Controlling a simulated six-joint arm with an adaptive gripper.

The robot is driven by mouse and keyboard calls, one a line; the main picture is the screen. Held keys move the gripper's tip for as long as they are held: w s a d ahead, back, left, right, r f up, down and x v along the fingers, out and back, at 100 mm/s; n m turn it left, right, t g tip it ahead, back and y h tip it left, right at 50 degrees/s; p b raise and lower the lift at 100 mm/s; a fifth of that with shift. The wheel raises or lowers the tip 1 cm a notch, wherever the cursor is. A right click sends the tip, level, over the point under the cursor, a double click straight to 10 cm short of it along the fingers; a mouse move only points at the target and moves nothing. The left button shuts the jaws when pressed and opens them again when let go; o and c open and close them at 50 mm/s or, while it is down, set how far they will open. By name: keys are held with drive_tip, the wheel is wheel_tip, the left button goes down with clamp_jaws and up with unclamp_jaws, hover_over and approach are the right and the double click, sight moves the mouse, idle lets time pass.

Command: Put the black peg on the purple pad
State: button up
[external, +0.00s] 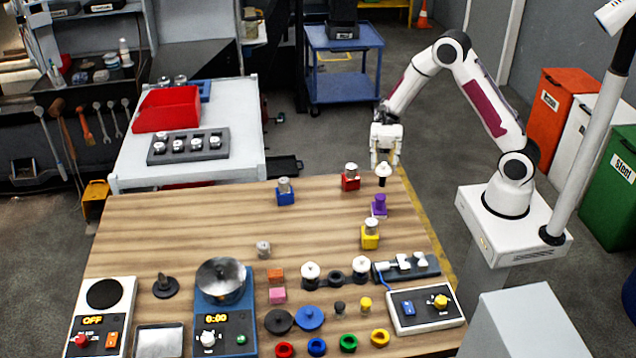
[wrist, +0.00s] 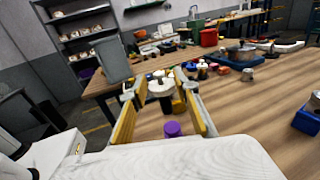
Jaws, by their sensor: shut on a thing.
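My gripper (external: 384,160) is in the air over the right back part of the wooden table. It is shut on a small piece with a pale, disc-like upper part and a dark lower end, which I take to be the black peg (external: 383,181). In the wrist view the dark end (wrist: 166,104) shows between the two yellow-padded fingers. The peg is apart from the pad.
A red block (external: 350,184) and a yellow block (external: 370,241), each with a metal cylinder on top, stand close to the pad. A blue block (external: 285,198) stands further left. Scales, rings and a control box (external: 425,308) crowd the front. The left back table is clear.

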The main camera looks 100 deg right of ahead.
sight(383, 172)
drive_tip(key=shift+f, duration=0.15)
drive_tip(key=shift+f, duration=1.85)
drive_tip(key=o, duration=1.2)
drive_tip(key=shift+f, duration=0.15)
drive_tip(key=shift+o, duration=0.2)
drive_tip(key=v, duration=1.2)
